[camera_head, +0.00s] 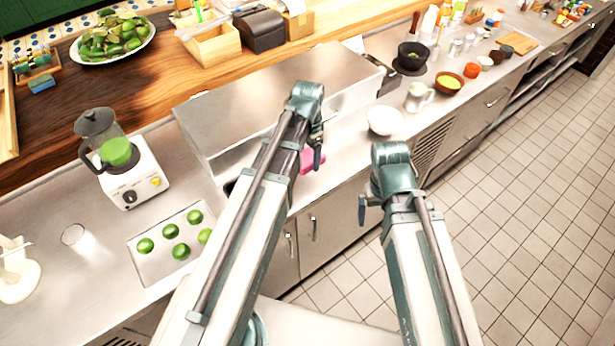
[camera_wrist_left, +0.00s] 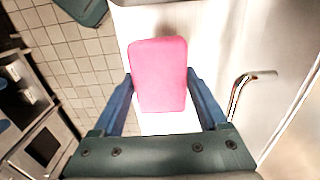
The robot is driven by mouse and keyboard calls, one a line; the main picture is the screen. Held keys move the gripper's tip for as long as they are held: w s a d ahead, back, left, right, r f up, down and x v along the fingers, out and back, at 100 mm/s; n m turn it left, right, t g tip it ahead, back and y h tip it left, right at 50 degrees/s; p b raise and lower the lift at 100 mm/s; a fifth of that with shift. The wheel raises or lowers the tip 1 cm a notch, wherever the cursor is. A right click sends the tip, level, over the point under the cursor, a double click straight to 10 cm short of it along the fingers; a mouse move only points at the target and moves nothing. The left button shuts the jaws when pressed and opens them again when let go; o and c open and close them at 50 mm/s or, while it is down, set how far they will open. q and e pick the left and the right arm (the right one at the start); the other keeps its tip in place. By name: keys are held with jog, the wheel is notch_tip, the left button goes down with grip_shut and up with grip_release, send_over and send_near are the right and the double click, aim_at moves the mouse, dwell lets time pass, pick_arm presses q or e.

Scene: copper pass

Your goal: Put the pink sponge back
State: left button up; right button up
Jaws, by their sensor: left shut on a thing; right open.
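The pink sponge (camera_wrist_left: 158,70) is between the two blue fingers of my left gripper (camera_wrist_left: 160,88) in the left wrist view. The gripper is shut on it. In the head view a small part of the sponge (camera_head: 308,160) shows beside my left gripper (camera_head: 318,150), near the front edge of the steel counter; the arm hides the rest. In that view I cannot tell whether the sponge touches the counter. My right gripper (camera_head: 366,208) is open and empty, in front of the cabinets to the right.
A large steel box (camera_head: 245,105) stands on the counter behind my left arm. A white bowl (camera_head: 384,120) and a metal jug (camera_head: 417,97) are to the right. A tray with several limes (camera_head: 150,262) and a blender (camera_head: 125,170) are to the left. The tiled floor at right is clear.

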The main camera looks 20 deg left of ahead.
aim_at(309, 156)
pick_arm(q)
jog(key=shift+f+b, duration=3.2)
jog(key=shift+f, duration=0.6)
jog(key=shift+r, duration=0.15)
jog(key=o, duration=1.1)
notch_tip(309, 156, up, 12)
jog(key=p, duration=1.2)
